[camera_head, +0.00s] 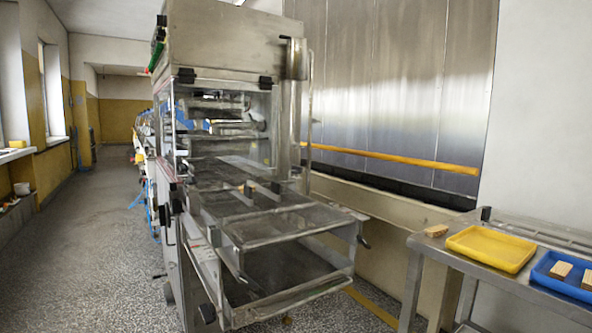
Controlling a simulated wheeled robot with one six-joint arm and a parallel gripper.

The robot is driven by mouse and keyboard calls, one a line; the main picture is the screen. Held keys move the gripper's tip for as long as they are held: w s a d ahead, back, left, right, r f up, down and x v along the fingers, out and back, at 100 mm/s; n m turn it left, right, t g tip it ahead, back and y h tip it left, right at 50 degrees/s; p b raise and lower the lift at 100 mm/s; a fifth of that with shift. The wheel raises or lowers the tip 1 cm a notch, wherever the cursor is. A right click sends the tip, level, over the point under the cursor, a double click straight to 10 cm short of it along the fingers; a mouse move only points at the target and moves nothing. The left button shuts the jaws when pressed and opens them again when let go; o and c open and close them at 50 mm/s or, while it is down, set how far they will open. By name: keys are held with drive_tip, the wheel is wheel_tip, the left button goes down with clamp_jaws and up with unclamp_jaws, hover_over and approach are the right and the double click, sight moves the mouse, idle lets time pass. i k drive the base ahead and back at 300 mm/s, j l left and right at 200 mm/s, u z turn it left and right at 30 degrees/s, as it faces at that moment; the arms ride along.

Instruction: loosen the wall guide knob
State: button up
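The enrober machine (222,50) stands in the middle, a tall steel housing with clear panels. Its mesh conveyor (275,222) reaches out toward me in a steel frame. I cannot tell which part is the wall guide knob. Small dark knobs or handles show on the frame: one at its right side (363,241), one at its lower front left corner (207,313), and one on the left side (176,205). A small brown block (249,187) sits on the mesh. My gripper is not in view.
A steel table (425,243) at right holds a yellow tray (490,248), a blue tray (546,275) with wafer-like blocks, and a loose block (436,231). A yellow rail (400,158) runs along the steel wall. The speckled floor (85,260) at left is mostly clear.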

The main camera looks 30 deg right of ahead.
sight(297, 170)
drive_tip(key=i+l, duration=1.85)
drive_tip(key=l+z, duration=0.05)
drive_tip(key=l, duration=0.15)
